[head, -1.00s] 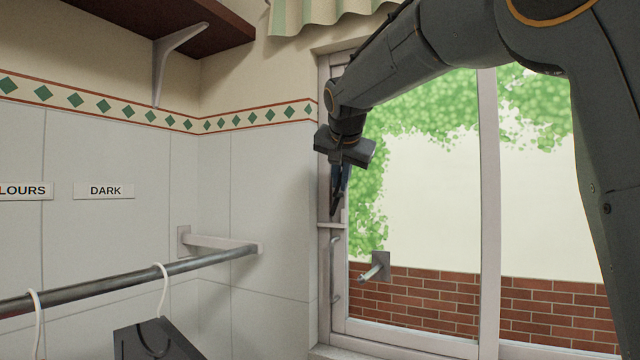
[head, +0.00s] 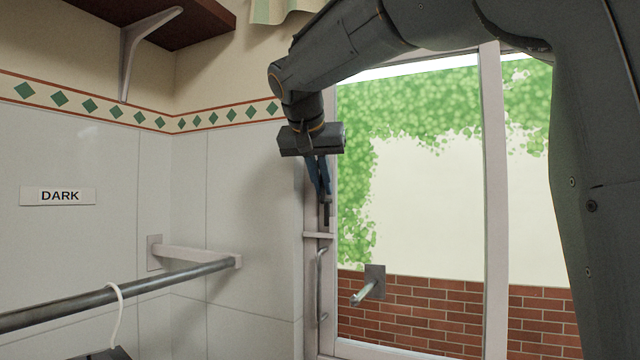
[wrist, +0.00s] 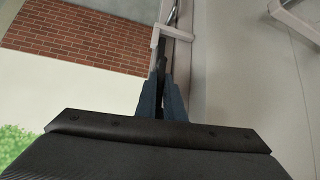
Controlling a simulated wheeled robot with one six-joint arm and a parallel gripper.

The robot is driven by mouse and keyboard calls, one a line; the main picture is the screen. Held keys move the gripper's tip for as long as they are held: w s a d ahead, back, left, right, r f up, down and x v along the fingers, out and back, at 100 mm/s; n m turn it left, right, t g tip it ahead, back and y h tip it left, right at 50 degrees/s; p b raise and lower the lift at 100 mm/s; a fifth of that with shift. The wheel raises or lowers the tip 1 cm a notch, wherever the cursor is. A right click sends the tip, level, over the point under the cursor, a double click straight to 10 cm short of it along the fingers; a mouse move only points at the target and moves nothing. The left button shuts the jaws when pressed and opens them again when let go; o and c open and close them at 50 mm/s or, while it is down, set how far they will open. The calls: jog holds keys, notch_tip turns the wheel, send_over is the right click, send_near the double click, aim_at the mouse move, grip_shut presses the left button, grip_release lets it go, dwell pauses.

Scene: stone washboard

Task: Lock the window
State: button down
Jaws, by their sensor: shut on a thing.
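The window (head: 492,200) has a pale frame and a large glass pane. My gripper (head: 321,190) points downward at the window's left frame, and its blue fingers are closed on a slim dark latch piece (head: 326,212). The wrist view shows the fingers (wrist: 163,98) on either side of this dark piece (wrist: 161,62). Just below it, a pale bracket (head: 318,236) juts from the frame; it also shows in the wrist view (wrist: 172,33). The fingers hide part of the dark piece, and I cannot tell whether the lock is engaged.
A grey pull handle (head: 320,285) is on the left frame below the bracket. A metal rail (head: 120,290) with a white hanger (head: 117,315) crosses the lower left. A dark shelf (head: 150,25) hangs above. A small square fitting with a rod (head: 370,285) shows at the pane.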

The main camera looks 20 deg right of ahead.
jog(key=c, duration=1.9)
grip_release()
jog(key=shift+o, duration=0.2)
jog(key=b+v, duration=0.3)
jog(key=v, duration=0.4)
jog(key=shift+s+a+r, duration=0.2)
jog(key=shift+s+r, duration=0.05)
